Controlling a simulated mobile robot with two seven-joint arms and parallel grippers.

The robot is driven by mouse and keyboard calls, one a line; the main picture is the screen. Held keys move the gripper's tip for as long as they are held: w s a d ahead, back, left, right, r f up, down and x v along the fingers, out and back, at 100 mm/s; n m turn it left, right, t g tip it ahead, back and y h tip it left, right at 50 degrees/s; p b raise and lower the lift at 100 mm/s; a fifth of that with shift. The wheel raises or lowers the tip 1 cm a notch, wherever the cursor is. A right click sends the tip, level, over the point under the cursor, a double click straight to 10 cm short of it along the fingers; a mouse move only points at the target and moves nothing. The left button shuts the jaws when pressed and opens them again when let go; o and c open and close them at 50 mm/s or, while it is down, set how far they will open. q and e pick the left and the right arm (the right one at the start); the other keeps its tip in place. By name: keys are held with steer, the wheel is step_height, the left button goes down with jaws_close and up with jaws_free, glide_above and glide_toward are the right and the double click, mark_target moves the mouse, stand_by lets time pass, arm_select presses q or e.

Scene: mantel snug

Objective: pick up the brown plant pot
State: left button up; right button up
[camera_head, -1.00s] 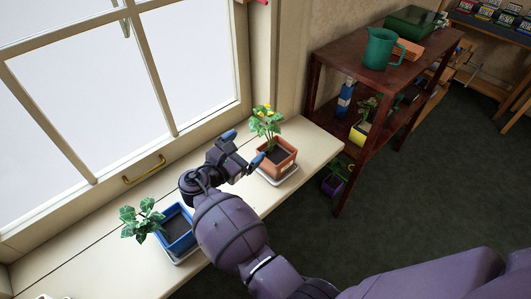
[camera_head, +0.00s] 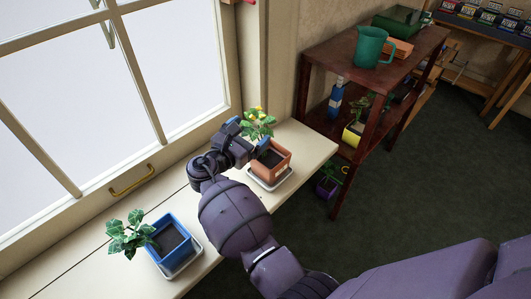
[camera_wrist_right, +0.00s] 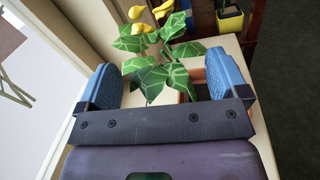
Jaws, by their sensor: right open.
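The brown plant pot (camera_head: 272,170) is a square terracotta-coloured pot with dark soil and a leafy plant with yellow flowers (camera_head: 258,122). It stands upright on a white saucer (camera_head: 283,180) near the far end of the window sill. My right gripper (camera_head: 248,136) is open at the window-side edge of the pot, with its fingers near the leaves. In the right wrist view the plant (camera_wrist_right: 160,60) shows between and beyond the two blue finger pads, and leaves hide most of the pot (camera_wrist_right: 200,90). I cannot tell whether a finger touches it. My left gripper is not in view.
A blue pot (camera_head: 172,242) with a leafy plant stands on the same cream sill (camera_head: 225,215), nearer. The window with its brass handle (camera_head: 132,180) borders the sill. A dark wooden shelf (camera_head: 330,60) holds a green jug (camera_head: 372,46).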

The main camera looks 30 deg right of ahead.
steer(key=shift+w+d+f+b, duration=0.15)
steer(key=shift+w+d, duration=0.1)
steer(key=shift+d, duration=0.35)
steer(key=shift+w+d+f+b, duration=0.15)
steer(key=shift+w+d, duration=0.05)
steer(key=shift+d, duration=0.35)
steer(key=shift+w+d+r, duration=0.2)
steer(key=shift+d, duration=0.05)
steer(key=c, duration=1.6)
